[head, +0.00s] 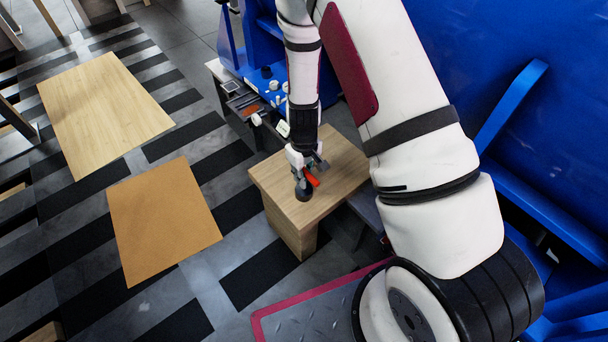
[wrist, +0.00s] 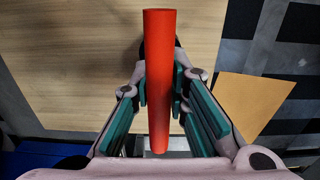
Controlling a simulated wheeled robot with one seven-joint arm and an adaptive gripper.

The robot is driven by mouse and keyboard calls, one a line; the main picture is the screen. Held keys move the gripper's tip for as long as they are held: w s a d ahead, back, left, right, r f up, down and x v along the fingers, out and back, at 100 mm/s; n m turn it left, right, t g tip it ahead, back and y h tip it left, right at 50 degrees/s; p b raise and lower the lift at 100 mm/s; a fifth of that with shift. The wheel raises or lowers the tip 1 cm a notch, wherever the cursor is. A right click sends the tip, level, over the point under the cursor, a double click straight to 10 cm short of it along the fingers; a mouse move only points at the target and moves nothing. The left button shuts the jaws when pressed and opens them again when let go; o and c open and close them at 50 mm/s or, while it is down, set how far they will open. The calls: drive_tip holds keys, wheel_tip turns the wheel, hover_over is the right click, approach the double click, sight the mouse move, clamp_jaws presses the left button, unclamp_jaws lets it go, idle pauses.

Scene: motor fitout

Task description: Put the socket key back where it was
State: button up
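The socket key shows as a red bar (wrist: 160,60) in the wrist view, lengthwise between my gripper's fingers. My gripper (wrist: 161,88) has green pads close against both sides of the bar and looks shut on it. In the head view my gripper (head: 304,176) is over the front part of a small wooden table (head: 276,178), with the red bar (head: 312,180) showing at its right side. A dark rounded part shows behind the bar; I cannot tell whether it belongs to the key. Whether the key touches the table top is not clear.
A blue machine (head: 267,80) with a small shelf of parts (head: 245,103) stands behind the table. A pale wooden board (head: 105,105) and a tan board (head: 162,218) are at left. A red-edged mat (head: 300,312) lies in front. The visible table top around my gripper looks clear.

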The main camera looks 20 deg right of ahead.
drive_tip(key=shift+o, duration=1.1)
drive_tip(key=shift+r, duration=0.15)
wheel_tip(320, 180, up, 12)
drive_tip(key=p, duration=0.4)
drive_tip(key=shift+s+a+r, duration=0.1)
drive_tip(key=s+a+r+m+y, duration=0.1)
drive_tip(key=s+r, duration=0.5)
drive_tip(key=r, duration=0.5)
drive_tip(key=s+a+r+m, duration=0.1)
drive_tip(key=s+r, duration=0.4)
drive_tip(key=r, duration=0.7)
drive_tip(key=s+d+r+m, duration=0.1)
drive_tip(key=s+r, duration=0.3)
drive_tip(key=s, duration=0.6)
drive_tip(key=s+d+r, duration=0.1)
drive_tip(key=s+r, duration=0.3)
drive_tip(key=s, duration=0.7)
drive_tip(key=shift+d+m+h, duration=0.2)
drive_tip(key=shift+m+h, duration=0.2)
